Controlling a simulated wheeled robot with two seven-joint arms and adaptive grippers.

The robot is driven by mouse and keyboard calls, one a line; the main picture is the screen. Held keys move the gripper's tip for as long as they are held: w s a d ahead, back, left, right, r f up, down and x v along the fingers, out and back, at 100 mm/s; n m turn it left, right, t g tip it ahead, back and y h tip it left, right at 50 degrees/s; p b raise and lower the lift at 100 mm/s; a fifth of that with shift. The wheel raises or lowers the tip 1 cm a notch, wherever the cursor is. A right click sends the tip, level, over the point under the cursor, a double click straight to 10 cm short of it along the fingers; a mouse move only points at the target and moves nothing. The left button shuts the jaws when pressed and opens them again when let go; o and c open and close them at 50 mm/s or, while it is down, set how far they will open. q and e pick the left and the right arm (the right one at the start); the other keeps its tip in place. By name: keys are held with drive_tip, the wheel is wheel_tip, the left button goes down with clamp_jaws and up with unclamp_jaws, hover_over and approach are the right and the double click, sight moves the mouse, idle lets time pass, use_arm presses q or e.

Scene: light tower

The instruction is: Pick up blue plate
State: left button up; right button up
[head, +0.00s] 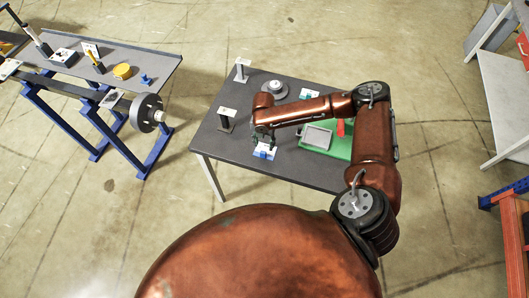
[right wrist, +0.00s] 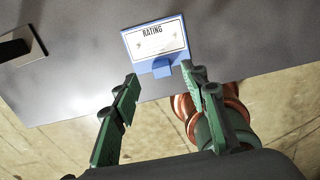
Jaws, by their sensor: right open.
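The blue plate (right wrist: 158,64) carries a white label reading "RATING" and has a small blue tab at its lower edge. In the right wrist view it lies near the edge of the dark table (right wrist: 80,72), just beyond the fingertips. It also shows small in the head view (head: 263,153), at the table's front edge. My right gripper (right wrist: 160,80) is open, with nothing between its green fingers. The tab sits roughly in line with the gap between them. In the head view the right gripper (head: 263,138) is right beside the plate. My left gripper is in neither view.
A dark post (head: 226,121) stands left of the gripper, with another (head: 240,72) behind it. A green board with a grey tray (head: 317,136) lies to the right. A round grey part (head: 275,89) is behind. A blue-legged bench (head: 110,65) stands left.

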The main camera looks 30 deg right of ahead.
sight(264, 152)
wheel_tip(264, 152, down, 7)
drive_tip(key=shift+s+f+p, duration=0.1)
drive_tip(key=shift+p, duration=0.55)
drive_tip(key=shift+c, duration=0.3)
clamp_jaws()
